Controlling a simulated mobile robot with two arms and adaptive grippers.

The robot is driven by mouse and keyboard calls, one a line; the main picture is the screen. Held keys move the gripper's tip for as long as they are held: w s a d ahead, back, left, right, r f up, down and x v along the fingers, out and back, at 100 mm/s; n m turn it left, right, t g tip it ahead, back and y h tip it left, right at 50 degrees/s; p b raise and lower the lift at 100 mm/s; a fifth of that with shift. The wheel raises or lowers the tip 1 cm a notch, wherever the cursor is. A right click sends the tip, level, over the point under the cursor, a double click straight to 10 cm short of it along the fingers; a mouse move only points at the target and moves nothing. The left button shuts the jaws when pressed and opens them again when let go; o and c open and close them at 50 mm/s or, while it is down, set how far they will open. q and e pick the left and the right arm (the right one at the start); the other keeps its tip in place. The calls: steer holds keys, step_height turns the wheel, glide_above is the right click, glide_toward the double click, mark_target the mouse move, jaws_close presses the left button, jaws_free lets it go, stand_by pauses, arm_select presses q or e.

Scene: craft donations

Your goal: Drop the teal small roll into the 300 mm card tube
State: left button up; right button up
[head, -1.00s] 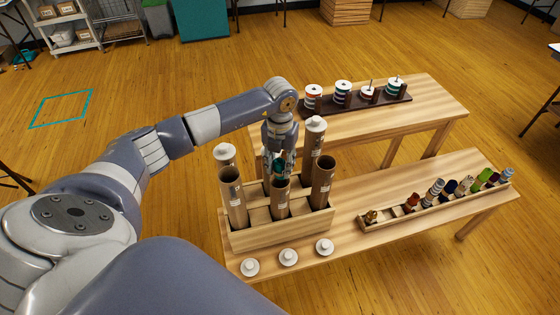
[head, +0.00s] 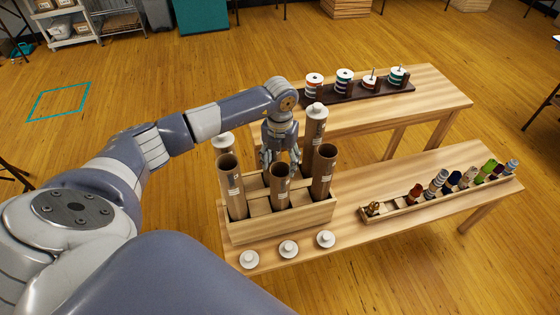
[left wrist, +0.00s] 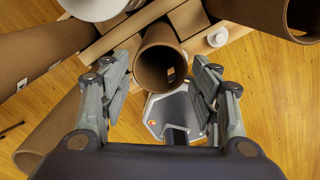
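Open brown card tubes stand in a wooden rack (head: 282,226). The front middle tube (head: 281,195), shorter than its neighbours, is under my left gripper (head: 280,160). I cannot read which tube is labelled 300 mm. My left gripper is open and empty, its fingers spread just above and behind that tube's mouth. In the left wrist view the same tube (left wrist: 152,80) lies between the spread fingers (left wrist: 161,85), its mouth open and dark inside. The teal small roll does not show in any view now; the bottom of the tube is hidden. My right gripper is out of view.
Taller open tubes flank it, left (head: 233,190) and right (head: 323,175); white-capped tubes (head: 316,125) stand behind. Loose white caps (head: 288,249) lie in front. A tray (head: 402,207) of small coloured rolls lies to the right. Spools (head: 345,80) stand on the back table.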

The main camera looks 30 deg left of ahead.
arm_select(q)
steer(key=shift+r, duration=0.1)
step_height(320, 180, up, 12)
stand_by(0.6)
stand_by(0.4)
